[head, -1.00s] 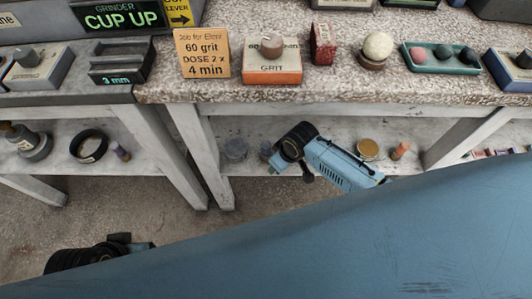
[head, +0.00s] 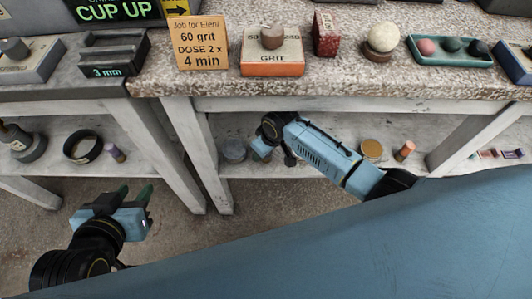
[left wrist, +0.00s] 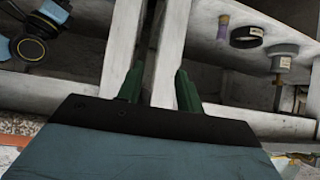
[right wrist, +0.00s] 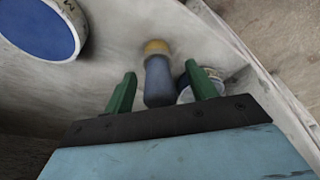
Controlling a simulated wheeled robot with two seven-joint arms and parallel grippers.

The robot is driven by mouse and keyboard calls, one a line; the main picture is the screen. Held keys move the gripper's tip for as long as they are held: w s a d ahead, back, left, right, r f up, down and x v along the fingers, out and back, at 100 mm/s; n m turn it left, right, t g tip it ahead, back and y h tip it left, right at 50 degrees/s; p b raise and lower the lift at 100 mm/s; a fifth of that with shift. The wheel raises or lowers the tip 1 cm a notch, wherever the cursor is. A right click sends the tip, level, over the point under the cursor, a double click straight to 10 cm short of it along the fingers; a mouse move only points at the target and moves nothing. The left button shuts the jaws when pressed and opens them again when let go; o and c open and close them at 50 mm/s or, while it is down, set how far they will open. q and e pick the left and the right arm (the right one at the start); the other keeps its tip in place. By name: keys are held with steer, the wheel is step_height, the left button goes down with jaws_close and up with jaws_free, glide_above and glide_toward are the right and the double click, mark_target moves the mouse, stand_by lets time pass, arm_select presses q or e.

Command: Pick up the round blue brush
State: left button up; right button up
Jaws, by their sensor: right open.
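The round blue brush (right wrist: 158,82), with a blue-grey handle and a tan-yellow end, shows in the right wrist view on the lower shelf. My right gripper (right wrist: 160,70) is open, with one green finger on each side of the brush in the picture and a gap to both. How deep the brush lies between the fingers I cannot tell. In the head view the right arm reaches under the bench top; its fingers and the brush are hidden there. My left gripper (head: 129,191) is open and empty, low in front of the left bench legs; its fingers also show in the left wrist view (left wrist: 158,78).
A blue-topped round container (right wrist: 40,25) and a labelled round container (right wrist: 185,95) flank the brush. A purple brush (head: 115,152) and a black ring (head: 82,147) lie on the left shelf. The bench top (head: 200,88) is overhead; legs (head: 185,145) stand beside.

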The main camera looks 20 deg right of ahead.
steer(key=shift+f+b, duration=0.4)
steer(key=shift+f, duration=0.2)
arm_select(q)
steer(key=r+t, duration=0.1)
steer(key=w+d+r+t, duration=0.1)
steer(key=w+r+h, duration=0.1)
steer(key=shift+w+d+r+t, duration=0.25)
steer(key=shift+r+t, duration=0.1)
steer(key=shift+t, duration=0.05)
arm_select(e)
steer(key=c, duration=1.1)
